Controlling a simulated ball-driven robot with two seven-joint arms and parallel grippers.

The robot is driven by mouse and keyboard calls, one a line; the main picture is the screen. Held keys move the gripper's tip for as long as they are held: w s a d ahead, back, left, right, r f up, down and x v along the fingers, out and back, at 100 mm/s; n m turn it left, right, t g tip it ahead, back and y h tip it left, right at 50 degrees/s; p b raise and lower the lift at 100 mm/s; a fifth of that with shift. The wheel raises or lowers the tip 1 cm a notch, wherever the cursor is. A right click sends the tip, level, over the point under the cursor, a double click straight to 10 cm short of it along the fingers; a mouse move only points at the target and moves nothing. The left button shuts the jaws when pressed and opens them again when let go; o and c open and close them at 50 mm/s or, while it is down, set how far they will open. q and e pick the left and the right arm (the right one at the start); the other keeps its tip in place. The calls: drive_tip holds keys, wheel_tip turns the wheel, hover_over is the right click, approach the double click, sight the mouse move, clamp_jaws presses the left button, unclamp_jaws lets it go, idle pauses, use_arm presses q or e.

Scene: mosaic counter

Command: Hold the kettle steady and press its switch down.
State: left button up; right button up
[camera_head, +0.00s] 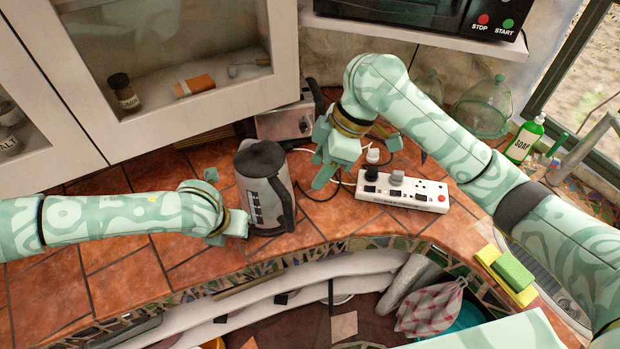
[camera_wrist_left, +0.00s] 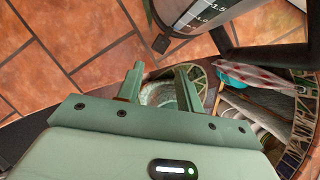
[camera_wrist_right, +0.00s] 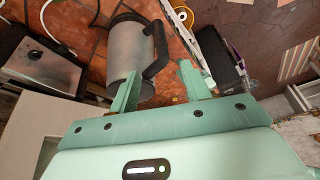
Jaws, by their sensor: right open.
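The grey kettle (camera_head: 260,185) with a black lid and a black handle (camera_head: 287,203) on its right stands upright on the tiled counter. In the left wrist view the kettle (camera_wrist_left: 195,14) shows at the top, with a small dark tab (camera_wrist_left: 161,43), apparently its switch, at the foot. My left gripper (camera_head: 236,222) is low beside the kettle's left side; its fingers (camera_wrist_left: 160,80) are apart with nothing between them. Whether it touches the kettle is unclear. My right gripper (camera_head: 328,168) is open and empty, right of the handle. The right wrist view shows the kettle (camera_wrist_right: 130,50) beyond its fingers (camera_wrist_right: 158,82).
A white power strip (camera_head: 402,192) with plugs lies right of the kettle. A toaster (camera_head: 285,124) stands behind it. A soap bottle (camera_head: 524,140) and sponges (camera_head: 512,270) are at the right. Bare tiles (camera_head: 110,250) lie at the left; the counter's curved edge is in front.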

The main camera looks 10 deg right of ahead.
sight(292, 210)
drive_tip(key=x, duration=1.6)
drive_tip(key=shift+d, duration=0.1)
clamp_jaws()
idle(0.6)
use_arm(q)
drive_tip(key=c, duration=0.4)
drive_tip(key=shift+m, duration=0.8)
drive_tip(key=a, duration=0.2)
drive_tip(key=w+a+f, duration=0.1)
drive_tip(key=shift+a, duration=0.35)
clamp_jaws()
use_arm(e)
drive_tip(key=shift+r, duration=0.1)
use_arm(q)
drive_tip(key=shift+s+d+f+m+h, duration=0.15)
drive_tip(key=shift+d+m+h, duration=0.35)
drive_tip(key=shift+m, duration=0.45)
drive_tip(key=shift+s+d+f+m+h, duration=0.15)
drive_tip(key=shift+d+m+h, duration=0.2)
drive_tip(key=shift+m+h, duration=0.45)
